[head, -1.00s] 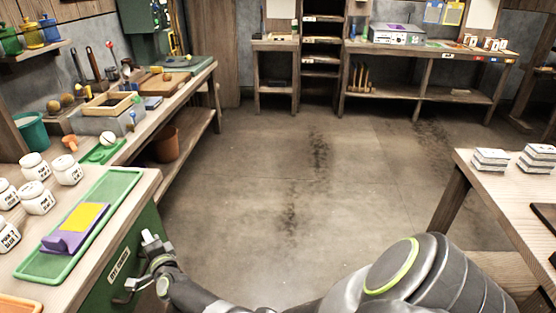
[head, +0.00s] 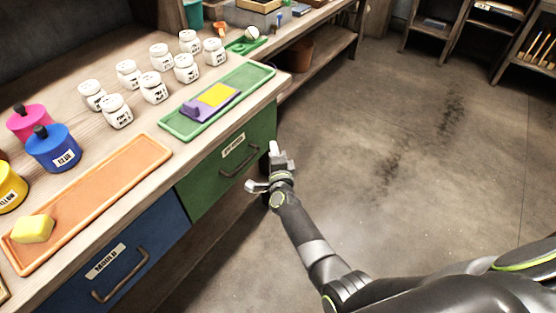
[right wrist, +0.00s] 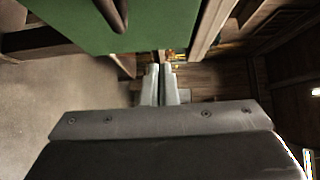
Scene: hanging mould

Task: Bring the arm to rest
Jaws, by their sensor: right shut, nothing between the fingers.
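My right arm comes in from the lower right in the head view. My right gripper (head: 275,152) hangs over open floor, just right of the green drawer (head: 232,155) and apart from its handle. In the right wrist view the two pale fingers (right wrist: 160,82) are together with nothing between them. The green drawer front (right wrist: 130,28) fills the top there, with its dark handle above the fingers. My left gripper is not in view.
The bench carries white jars (head: 153,87), a green tray (head: 262,78) with a purple and yellow block, and an orange tray (head: 105,200) with a yellow block. A blue drawer (head: 150,235) is below. The floor (head: 400,140) to the right is clear.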

